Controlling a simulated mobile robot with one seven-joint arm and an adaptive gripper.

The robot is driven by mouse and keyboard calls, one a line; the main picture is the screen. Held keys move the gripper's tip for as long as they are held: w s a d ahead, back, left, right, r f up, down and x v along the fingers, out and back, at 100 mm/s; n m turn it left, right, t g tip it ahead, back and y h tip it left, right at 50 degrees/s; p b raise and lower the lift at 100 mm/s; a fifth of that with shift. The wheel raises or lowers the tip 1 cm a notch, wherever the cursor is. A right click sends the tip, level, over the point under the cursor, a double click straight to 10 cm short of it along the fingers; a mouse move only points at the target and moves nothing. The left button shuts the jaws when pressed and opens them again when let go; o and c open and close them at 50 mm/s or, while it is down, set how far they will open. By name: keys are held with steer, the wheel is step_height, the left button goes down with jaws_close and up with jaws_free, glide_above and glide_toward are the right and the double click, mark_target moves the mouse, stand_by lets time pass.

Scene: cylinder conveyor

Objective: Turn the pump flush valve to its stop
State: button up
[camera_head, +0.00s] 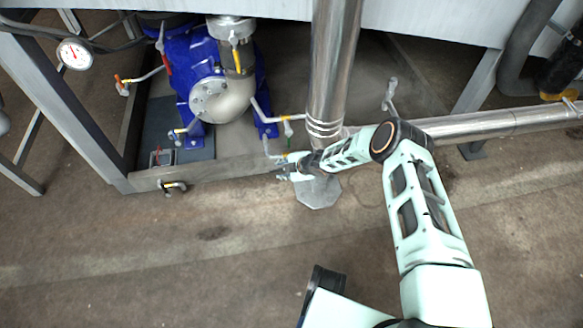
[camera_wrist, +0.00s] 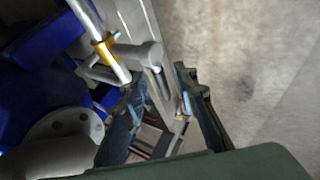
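The blue pump (camera_head: 205,75) with its silver flanged casing stands on the left under the frame. A thin silver pipe (camera_head: 268,118) with an orange band runs from the pump toward the upright pipe, and a small valve with a green part (camera_head: 289,140) hangs at its end. I cannot tell for sure which fitting is the flush valve. My gripper (camera_head: 281,165) is low beside the upright pipe, just below that fitting. In the wrist view my gripper (camera_wrist: 160,80) has its dark fingers apart, with a grey pipe end (camera_wrist: 150,55) close to the fingertips. Contact is unclear.
A steel rail (camera_head: 215,168) runs along the pump base. A horizontal pipe (camera_head: 500,124) extends right behind my arm. The floor in front (camera_head: 200,260) is clear.

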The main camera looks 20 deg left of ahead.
steer(key=v, duration=1)
steer(key=shift+r, duration=0.2)
steer(key=shift+s, duration=0.1)
